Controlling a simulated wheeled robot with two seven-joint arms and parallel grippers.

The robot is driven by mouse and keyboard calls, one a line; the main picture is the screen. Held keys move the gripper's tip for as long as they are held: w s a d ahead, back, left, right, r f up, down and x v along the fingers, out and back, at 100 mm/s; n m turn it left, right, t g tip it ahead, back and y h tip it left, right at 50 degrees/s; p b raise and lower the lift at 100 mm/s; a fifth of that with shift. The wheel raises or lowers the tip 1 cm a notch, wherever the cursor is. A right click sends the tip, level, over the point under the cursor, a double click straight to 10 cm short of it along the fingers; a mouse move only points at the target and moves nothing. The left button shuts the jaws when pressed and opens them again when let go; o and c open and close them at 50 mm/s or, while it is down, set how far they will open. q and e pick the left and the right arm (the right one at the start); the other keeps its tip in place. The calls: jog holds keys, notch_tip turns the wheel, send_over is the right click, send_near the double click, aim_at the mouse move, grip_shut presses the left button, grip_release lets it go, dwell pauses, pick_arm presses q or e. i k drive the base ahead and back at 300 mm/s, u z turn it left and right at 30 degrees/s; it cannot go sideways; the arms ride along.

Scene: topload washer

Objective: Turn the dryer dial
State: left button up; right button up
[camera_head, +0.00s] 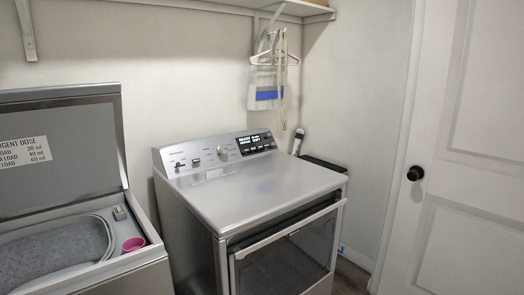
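The dryer (265,190) is a light grey machine with a flat top and a dark glass front door, in the middle of the head view. Its sloped control panel at the back carries a round silver dial (222,153), left of a lit black display (256,143). Small buttons or switches sit left of the dial. The dial's pointer mark is too small to make out. Neither of my grippers shows in the head view.
A hanger (274,58) with a bag hangs from the shelf (290,10) above. A white door (470,150) is at the right. The dryer top is clear.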

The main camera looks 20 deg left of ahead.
aim_at(223, 148)
jog(key=z, duration=1.15)
jog(key=i, duration=1.85)
jog(key=u, duration=1.8)
